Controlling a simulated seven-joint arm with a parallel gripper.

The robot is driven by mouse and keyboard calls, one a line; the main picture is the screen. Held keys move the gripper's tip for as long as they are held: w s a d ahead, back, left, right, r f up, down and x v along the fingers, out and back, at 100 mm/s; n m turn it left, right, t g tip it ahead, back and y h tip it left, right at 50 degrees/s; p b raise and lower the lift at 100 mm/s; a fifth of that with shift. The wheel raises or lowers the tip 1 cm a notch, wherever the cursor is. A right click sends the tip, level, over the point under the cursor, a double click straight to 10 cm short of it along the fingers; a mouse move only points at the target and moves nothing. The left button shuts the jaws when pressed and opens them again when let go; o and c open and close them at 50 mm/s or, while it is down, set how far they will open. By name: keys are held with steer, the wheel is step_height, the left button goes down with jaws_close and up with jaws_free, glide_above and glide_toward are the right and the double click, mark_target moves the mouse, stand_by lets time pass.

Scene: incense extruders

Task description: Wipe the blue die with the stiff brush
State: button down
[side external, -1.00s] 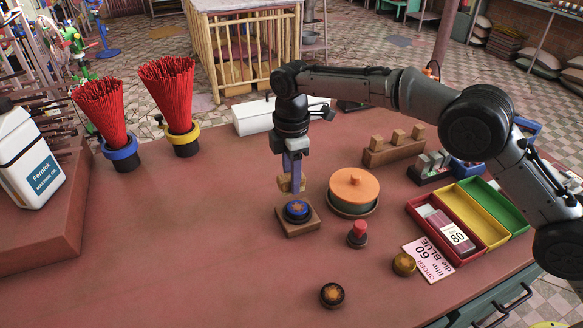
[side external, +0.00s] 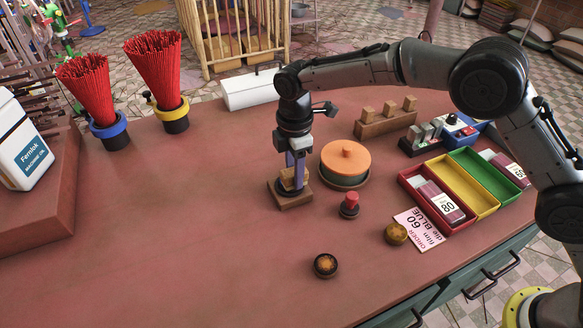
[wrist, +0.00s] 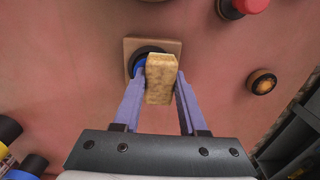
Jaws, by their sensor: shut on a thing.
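My gripper (side external: 296,165) is shut on the stiff brush (side external: 287,181), a pale wooden block held between its two fingers. The brush also shows in the wrist view (wrist: 160,75). The brush is down at the blue die, covering most of it. In the wrist view a blue strip of the die (wrist: 139,66) and its dark rim show beside the brush. The die sits on a square wooden stand (side external: 293,202), also visible in the wrist view (wrist: 172,46). The bristles are hidden, so I cannot tell whether they touch the die.
An orange-lidded round pot (side external: 346,160) and a red-knobbed piece (side external: 349,205) stand just right. A wooden rack (side external: 386,122) stands behind. The table's left front is clear.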

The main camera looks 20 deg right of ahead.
steer(key=shift+w+a+f, duration=0.1)
steer(key=shift+w+a, duration=0.25)
steer(key=shift+w, duration=0.5)
steer(key=shift+w+a, duration=0.35)
steer(key=shift+w, duration=0.5)
step_height(320, 180, up, 8)
